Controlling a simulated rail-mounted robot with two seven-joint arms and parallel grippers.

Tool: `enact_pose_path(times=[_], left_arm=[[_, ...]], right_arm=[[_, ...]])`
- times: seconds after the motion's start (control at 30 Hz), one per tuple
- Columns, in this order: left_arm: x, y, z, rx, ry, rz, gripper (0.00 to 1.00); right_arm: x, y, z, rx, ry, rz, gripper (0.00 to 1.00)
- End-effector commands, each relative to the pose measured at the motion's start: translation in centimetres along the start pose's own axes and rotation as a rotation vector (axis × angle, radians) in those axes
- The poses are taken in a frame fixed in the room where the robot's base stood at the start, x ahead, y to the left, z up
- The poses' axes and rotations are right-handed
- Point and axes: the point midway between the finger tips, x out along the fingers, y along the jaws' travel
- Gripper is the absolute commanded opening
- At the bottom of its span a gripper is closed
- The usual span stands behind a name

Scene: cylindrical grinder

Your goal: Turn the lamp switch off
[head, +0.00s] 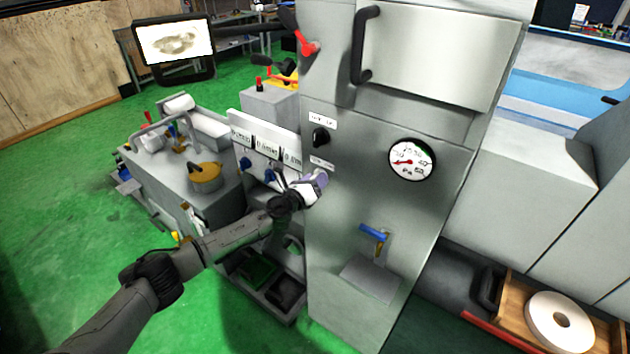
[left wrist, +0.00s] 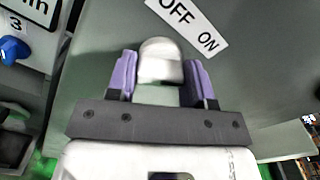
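My left gripper (head: 318,182) is at the front of the grey machine cabinet, just under a small label (head: 321,162). In the left wrist view, its two purple fingers (left wrist: 160,78) stand apart on either side of a pale, rounded switch knob (left wrist: 160,60). The knob fills nearly all the space between them; I cannot tell whether the fingers press on it. The "OFF ON" label (left wrist: 190,22) is just above the knob. In the head view the gripper hides this knob. My right gripper is in neither view.
A black knob (head: 320,137) sits above the gripper, and a pressure gauge (head: 412,160) is to its right. A blue-handled valve (head: 374,234) is lower on the cabinet. A panel with displays (head: 265,143) and blue knobs is close on the left.

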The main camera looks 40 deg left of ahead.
Motion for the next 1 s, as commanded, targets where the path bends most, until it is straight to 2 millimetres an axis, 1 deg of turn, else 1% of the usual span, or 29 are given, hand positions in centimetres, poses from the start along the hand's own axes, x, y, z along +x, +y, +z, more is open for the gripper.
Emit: enact_pose_path(times=[0.03, 0.2, 0.23, 0.43, 0.57, 0.77, 1.0], left_arm=[[-0.01, 0.01, 0.00, 0.000, 0.000, 0.000, 0.42], [-0.01, 0.02, 0.00, 0.000, 0.000, 0.000, 0.26], [-0.01, 0.02, 0.00, 0.000, 0.000, 0.000, 0.24], [-0.01, 0.02, 0.00, -0.021, -0.001, 0.000, 0.24], [0.00, -0.01, -0.03, -0.073, -0.001, 0.000, 0.24], [-0.02, 0.01, -0.03, -0.223, -0.001, 0.000, 0.24], [-0.02, -0.03, 0.02, -0.451, 0.000, 0.000, 0.24]], right_arm=[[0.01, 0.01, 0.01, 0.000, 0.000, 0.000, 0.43], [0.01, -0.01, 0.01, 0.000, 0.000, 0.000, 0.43], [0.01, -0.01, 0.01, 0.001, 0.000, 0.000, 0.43], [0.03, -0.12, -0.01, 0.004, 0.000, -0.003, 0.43], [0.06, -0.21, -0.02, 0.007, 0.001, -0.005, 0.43], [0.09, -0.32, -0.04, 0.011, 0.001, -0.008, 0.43], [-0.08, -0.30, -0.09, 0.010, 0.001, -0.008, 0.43]])
